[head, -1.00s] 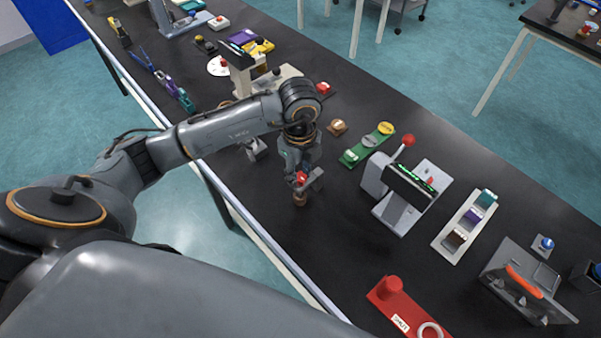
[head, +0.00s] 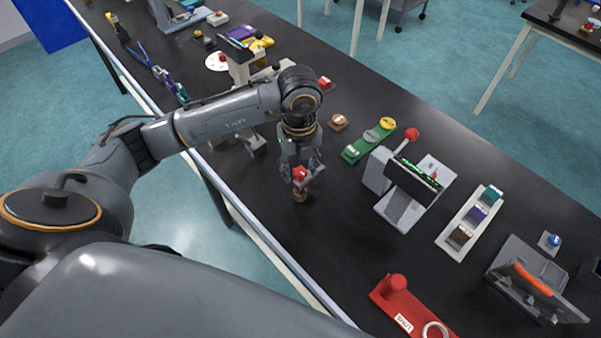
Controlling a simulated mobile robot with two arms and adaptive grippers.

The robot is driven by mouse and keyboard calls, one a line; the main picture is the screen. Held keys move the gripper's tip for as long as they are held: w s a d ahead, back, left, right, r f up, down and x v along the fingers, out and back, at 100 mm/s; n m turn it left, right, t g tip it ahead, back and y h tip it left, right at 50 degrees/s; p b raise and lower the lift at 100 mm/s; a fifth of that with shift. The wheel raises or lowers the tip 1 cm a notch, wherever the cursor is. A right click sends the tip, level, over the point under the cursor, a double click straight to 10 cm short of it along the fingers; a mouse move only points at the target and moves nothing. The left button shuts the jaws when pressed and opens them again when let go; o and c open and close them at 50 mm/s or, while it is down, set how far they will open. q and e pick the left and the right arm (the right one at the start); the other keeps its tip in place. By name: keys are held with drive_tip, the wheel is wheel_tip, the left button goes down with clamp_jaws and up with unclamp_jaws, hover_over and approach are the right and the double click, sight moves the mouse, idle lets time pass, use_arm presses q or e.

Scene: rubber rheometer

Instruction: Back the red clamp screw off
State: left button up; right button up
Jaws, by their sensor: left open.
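My right gripper is not in view.
A grey device with a red-knobbed lever (head: 411,134) stands to the right, beside a green strip (head: 368,141) with round pieces. A red block labelled SHUT (head: 397,309) lies nearer the front. The bench between is clear.

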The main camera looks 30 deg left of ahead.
use_arm(q)
drive_tip(key=shift+f+m+b, duration=0.2)
drive_tip(key=shift+m+b, duration=0.65)
drive_tip(key=shift+m, duration=0.25)
drive_tip(key=m+b, duration=0.1)
drive_tip(key=m, duration=0.1)
drive_tip(key=shift+r+m, duration=0.1)
drive_tip(key=shift+m, duration=0.2)
drive_tip(key=shift+m+b, duration=1.15)
drive_tip(key=shift+m, duration=0.05)
drive_tip(key=shift+m+b, duration=0.4)
drive_tip(key=shift+m, duration=0.5)
drive_tip(key=m+b, duration=0.2)
drive_tip(key=shift+m, duration=0.4)
drive_tip(key=shift+m+b, duration=0.55)
drive_tip(key=shift+m, duration=0.35)
drive_tip(key=shift+r, duration=0.15)
